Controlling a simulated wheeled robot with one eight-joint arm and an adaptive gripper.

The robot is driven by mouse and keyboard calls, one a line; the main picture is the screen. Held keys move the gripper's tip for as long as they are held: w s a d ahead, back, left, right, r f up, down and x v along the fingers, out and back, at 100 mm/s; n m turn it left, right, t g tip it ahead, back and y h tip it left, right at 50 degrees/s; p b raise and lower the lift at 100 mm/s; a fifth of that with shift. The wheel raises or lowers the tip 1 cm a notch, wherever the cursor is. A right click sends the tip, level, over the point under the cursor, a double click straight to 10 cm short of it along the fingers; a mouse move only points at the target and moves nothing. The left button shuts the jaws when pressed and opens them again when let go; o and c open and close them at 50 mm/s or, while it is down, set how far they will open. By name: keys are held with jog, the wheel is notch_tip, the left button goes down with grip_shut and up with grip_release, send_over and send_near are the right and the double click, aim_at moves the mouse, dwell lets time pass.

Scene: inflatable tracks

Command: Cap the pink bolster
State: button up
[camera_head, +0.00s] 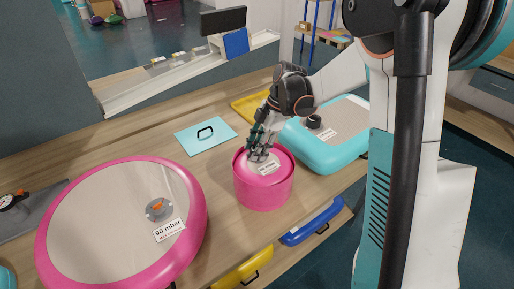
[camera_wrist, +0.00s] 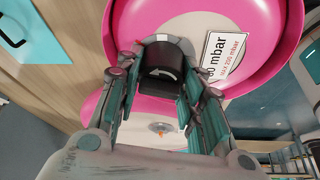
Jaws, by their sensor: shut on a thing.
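The pink bolster (camera_head: 264,190) is a short upright pink cylinder on the wooden worktop, near its front edge. My gripper (camera_head: 261,152) is right over its top and hides the middle of it. My gripper (camera_wrist: 163,72) is shut on a black cap (camera_wrist: 162,62) with a white curved mark, over that top. The valve under the cap is hidden. I cannot tell whether the cap is seated on it.
A large pink-rimmed disc (camera_head: 95,215) with an orange-centred valve (camera_head: 158,208) lies left. A turquoise cushion (camera_head: 325,155) with a black cap (camera_head: 314,121) is close behind, right. A light-blue panel with a handle (camera_head: 205,134) and a yellow tray (camera_head: 249,108) lie behind. Blue (camera_head: 313,222) and yellow (camera_head: 243,270) drawers stick out in front.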

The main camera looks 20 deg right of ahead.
jog(key=o, duration=1)
jog(key=shift+r, duration=0.1)
jog(key=v, duration=1.1)
jog(key=shift+d+r, duration=0.25)
jog(key=shift+r, duration=0.1)
jog(key=s+a+m+t+h, duration=0.1)
jog(key=s+m+t, duration=0.1)
jog(key=s+m, duration=0.4)
jog(key=s+a+m+t+h, duration=0.2)
jog(key=s+m, duration=0.4)
jog(key=s, duration=0.3)
jog(key=s+a+m+t+h, duration=0.1)
jog(key=s+m+t, duration=0.2)
jog(key=s+m, duration=0.3)
jog(key=shift+s+a+r+m, duration=0.15)
jog(key=shift+s+r, duration=0.05)
jog(key=shift+s, duration=0.35)
jog(key=shift+s+a+r+m, duration=0.15)
jog(key=shift+s+r, duration=0.05)
jog(key=shift+s, duration=0.35)
